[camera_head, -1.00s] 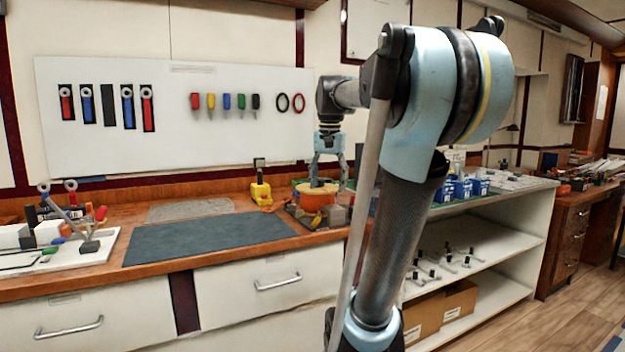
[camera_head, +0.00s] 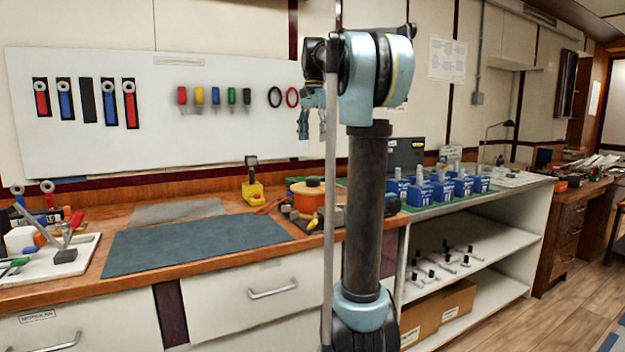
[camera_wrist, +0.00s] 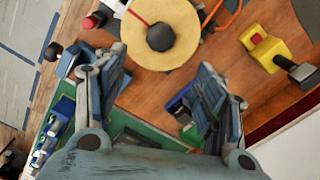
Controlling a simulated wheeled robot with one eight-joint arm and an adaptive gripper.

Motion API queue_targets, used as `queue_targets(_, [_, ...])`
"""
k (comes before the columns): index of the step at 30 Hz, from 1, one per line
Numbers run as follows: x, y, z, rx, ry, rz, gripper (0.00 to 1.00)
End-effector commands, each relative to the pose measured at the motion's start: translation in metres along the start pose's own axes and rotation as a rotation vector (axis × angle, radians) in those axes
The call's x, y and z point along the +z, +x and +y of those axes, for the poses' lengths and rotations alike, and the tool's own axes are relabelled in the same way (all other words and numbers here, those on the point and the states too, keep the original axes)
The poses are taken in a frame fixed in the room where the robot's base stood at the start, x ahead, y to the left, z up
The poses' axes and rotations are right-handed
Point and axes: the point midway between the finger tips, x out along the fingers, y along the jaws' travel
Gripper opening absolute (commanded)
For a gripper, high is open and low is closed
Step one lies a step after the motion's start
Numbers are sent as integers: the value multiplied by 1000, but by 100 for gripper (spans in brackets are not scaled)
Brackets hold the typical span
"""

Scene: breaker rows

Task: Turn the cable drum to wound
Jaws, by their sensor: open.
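The cable drum (camera_head: 309,194) is a round orange drum with a tan top, standing on the wooden bench. In the wrist view the drum (camera_wrist: 185,45) shows from above as a pale yellow disc with a dark round centre and a red line running from that centre towards the upper left. My gripper (camera_head: 304,127) hangs above the drum, clearly apart from it. In the wrist view my gripper (camera_wrist: 155,88) is open and empty, its two fingers spread, with the drum beyond them at the top. Part of the drum's rim is cut off by the picture edge.
A yellow device (camera_head: 253,190) with a dark top stands left of the drum. A dark mat (camera_head: 195,242) covers the bench front. Blue boxes (camera_head: 440,190) stand on a green surface to the right. A white tray (camera_head: 60,262) holds tools at left.

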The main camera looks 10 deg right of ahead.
Motion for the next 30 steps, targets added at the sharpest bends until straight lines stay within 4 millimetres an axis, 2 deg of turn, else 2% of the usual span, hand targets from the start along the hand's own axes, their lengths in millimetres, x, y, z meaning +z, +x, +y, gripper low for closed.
queue_targets(21, [3,124,-2,0,-5,0,64])
queue_targets(30, [3,149,-2,0,-5,0,64])
